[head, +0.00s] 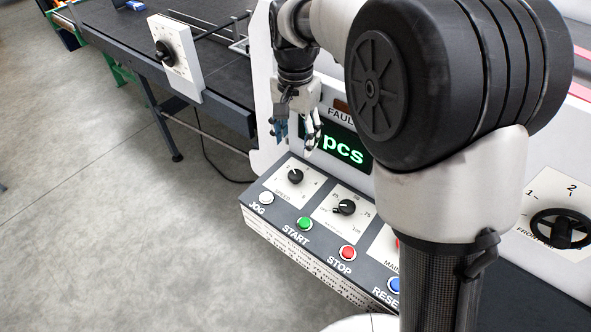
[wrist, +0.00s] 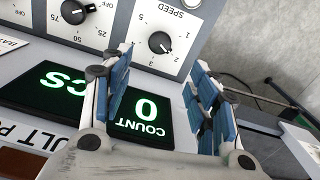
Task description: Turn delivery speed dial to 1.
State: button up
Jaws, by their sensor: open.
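A black dial (head: 165,53) sits on a white plate at the side of the delivery belt, upper left in the head view; its markings are too small to read. Another black dial (head: 295,176), labelled SPEED, is on the sloped control panel; it also shows upside down in the wrist view (wrist: 160,42), with numbers around it and a white pointer mark toward the lower right of the picture. I cannot tell for sure which one is the delivery dial. My gripper (head: 296,130) is open and empty above the panel, in front of the display, touching neither dial. Its blue-padded fingers show in the wrist view (wrist: 160,65).
The panel has a second dial (head: 346,207), a white JOG button (head: 266,198), a green START button (head: 305,223) and a red STOP button (head: 347,253). A green-lettered display (head: 345,150) stands behind. The dark belt (head: 125,35) has a metal frame. Floor at left is clear.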

aim_at(296, 175)
notch_tip(296, 175, down, 12)
jog(key=b, duration=0.3)
jog(key=c, duration=1.1)
